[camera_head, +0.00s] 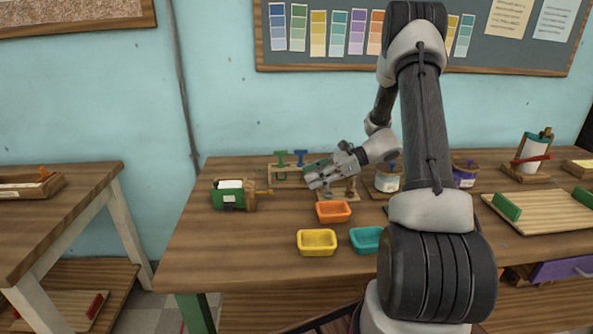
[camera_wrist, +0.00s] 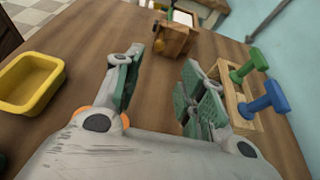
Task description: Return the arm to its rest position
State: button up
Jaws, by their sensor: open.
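My arm rises at the right of the middle in the head view and bends over the wooden table (camera_head: 230,241). My gripper (camera_head: 312,176) is above the back middle of the table, reaching toward the left. In the wrist view my gripper (camera_wrist: 155,88) has its two green-padded fingers spread apart, with bare table between them and nothing held. A small wooden rack with a green and a blue stamp-like handle (camera_wrist: 268,98) is close beside the right finger. An orange tray is partly hidden behind the left finger's base.
Yellow (camera_head: 317,242), orange (camera_head: 333,212) and teal (camera_head: 366,239) trays lie in front of my gripper. A green-and-wood box (camera_head: 233,195) stands left. Jars (camera_head: 387,178) and a wooden board (camera_head: 545,212) are to the right. The table's front left is clear.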

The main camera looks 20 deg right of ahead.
jog(key=shift+r, duration=0.1)
jog(key=s+a+r+n+g+h, duration=0.45)
jog(key=s+r+n, duration=0.55)
jog(key=s+r, duration=0.25)
jog(key=s+d+r+n+t+h, duration=0.2)
jog(key=s+r+n+h, duration=0.1)
jog(key=s, duration=0.5)
jog(key=s+d+r+n+t+h, duration=0.2)
jog(key=s+r+n+h, duration=0.2)
jog(key=s+n, duration=0.4)
jog(key=shift+s+r+n+t+h, duration=0.15)
jog(key=shift+s+n+t+h, duration=0.2)
jog(key=shift+s+h, duration=0.3)
jog(key=shift+c, duration=0.2)
